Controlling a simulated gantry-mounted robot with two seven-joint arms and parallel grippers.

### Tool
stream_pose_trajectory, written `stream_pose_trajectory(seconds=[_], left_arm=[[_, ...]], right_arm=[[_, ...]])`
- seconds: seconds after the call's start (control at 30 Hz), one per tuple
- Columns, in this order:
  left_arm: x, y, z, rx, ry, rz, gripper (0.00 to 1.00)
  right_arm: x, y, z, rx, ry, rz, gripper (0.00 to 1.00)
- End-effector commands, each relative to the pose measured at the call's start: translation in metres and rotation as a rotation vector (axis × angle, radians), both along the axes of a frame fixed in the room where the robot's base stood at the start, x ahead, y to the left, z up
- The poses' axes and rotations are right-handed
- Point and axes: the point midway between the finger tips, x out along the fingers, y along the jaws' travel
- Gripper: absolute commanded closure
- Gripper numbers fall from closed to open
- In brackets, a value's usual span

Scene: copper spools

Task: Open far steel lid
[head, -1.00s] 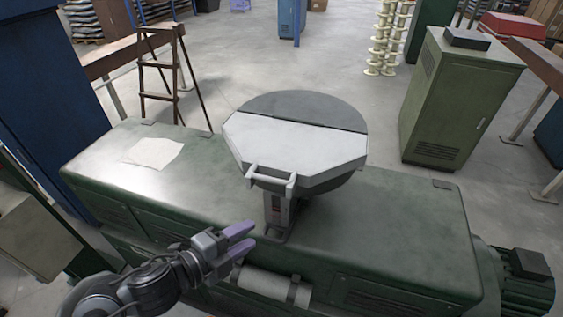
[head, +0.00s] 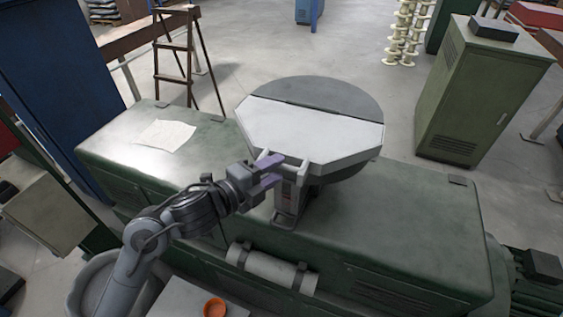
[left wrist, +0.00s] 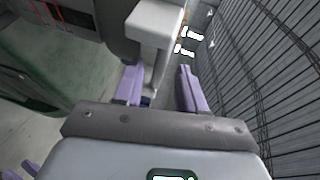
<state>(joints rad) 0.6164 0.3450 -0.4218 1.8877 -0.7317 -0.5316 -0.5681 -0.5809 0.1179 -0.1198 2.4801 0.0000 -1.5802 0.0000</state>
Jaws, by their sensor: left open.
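The steel lid (head: 312,128) is a light grey panel with cut corners, lying flat and shut on the front of a round dark-topped drum on the green machine. Its handle (head: 304,168) juts from the front edge, partly hidden by my left gripper. My left gripper (head: 269,171) is open at the handle's left end. In the left wrist view its purple fingers (left wrist: 160,90) stand apart, with part of the pale handle (left wrist: 156,24) ahead and between them; contact cannot be told. Small purple tips, perhaps my right gripper (left wrist: 20,171), show at the lower left corner there.
The green machine top (head: 400,215) is mostly clear, with a paper sheet (head: 165,135) at its left. A pale roll (head: 270,266) is strapped to its front. An orange ring (head: 215,307) lies below. A green cabinet (head: 478,95) stands at the right.

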Motion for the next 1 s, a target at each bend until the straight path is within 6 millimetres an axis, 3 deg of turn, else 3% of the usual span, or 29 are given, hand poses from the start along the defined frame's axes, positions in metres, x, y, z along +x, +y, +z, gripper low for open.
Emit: stream_pose_trajectory(seconds=[0.23, 0.63, 0.9, 1.0], left_arm=[[0.017, -0.018, -0.004, 0.0, 0.0, -0.001, 0.6], [0.021, -0.022, -0.006, 0.001, -0.001, -0.001, 0.6], [0.021, -0.021, -0.006, 0.001, -0.001, 0.0, 1.0], [0.021, -0.021, -0.006, 0.001, -0.001, 0.0, 1.0]], right_arm=[[0.0, -0.001, 0.006, -0.007, -0.001, 0.004, 0.57], [0.0, -0.001, 0.006, -0.005, -0.002, 0.004, 0.57], [0.0, 0.0, 0.007, 0.0, -0.001, 0.001, 0.57], [0.001, 0.001, 0.007, 0.002, -0.002, -0.001, 0.57]])
